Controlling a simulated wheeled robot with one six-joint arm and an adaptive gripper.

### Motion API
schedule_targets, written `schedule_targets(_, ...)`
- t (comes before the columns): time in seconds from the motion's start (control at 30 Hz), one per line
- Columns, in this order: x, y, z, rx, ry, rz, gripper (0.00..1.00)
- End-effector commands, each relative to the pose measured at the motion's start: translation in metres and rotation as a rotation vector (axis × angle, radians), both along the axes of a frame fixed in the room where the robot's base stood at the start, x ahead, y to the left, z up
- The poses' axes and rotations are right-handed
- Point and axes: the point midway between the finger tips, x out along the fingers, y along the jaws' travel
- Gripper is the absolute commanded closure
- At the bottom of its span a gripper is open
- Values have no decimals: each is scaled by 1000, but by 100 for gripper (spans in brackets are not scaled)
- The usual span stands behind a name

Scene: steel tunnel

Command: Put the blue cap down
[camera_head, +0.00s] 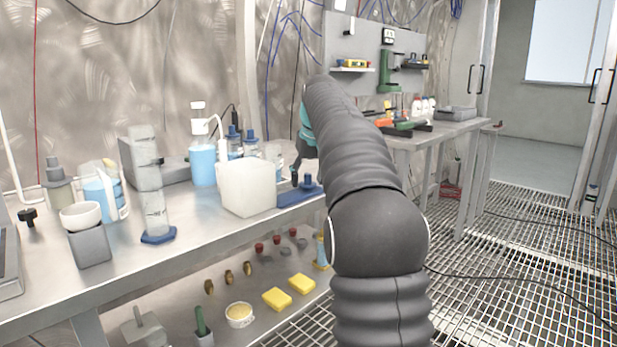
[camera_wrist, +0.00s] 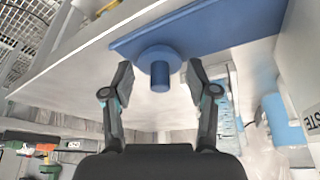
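The blue cap, a short knob on a wide round flange, stands on a flat blue plate on the bench. In the wrist view the cap (camera_wrist: 160,74) is between the two dark fingers of my gripper (camera_wrist: 157,85), with a clear gap on each side. The blue plate (camera_wrist: 222,22) is behind it. In the head view the cap (camera_head: 308,182) and plate (camera_head: 290,199) lie right of the white box. My gripper (camera_head: 297,168) is open beside the cap; my arm hides part of it.
The white box (camera_head: 247,189) stands close left of the plate. A bottle of blue liquid (camera_head: 203,165) and blue-capped bottles (camera_head: 250,145) stand behind. A clear cylinder on a blue foot (camera_head: 155,215) is farther left. The bench's front edge (camera_head: 190,265) is largely clear.

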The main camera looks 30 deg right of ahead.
Motion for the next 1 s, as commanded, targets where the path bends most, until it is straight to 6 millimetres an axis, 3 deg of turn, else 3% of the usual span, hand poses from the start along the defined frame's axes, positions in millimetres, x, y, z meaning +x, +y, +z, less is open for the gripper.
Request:
schedule_targets(0.3, 0, 0, 1, 0, 0, 0, 29)
schedule_targets(0.47, -2, 0, 10, 0, -2, 0, 29)
schedule_targets(1.0, -38, 5, 100, 0, -1, -1, 29)
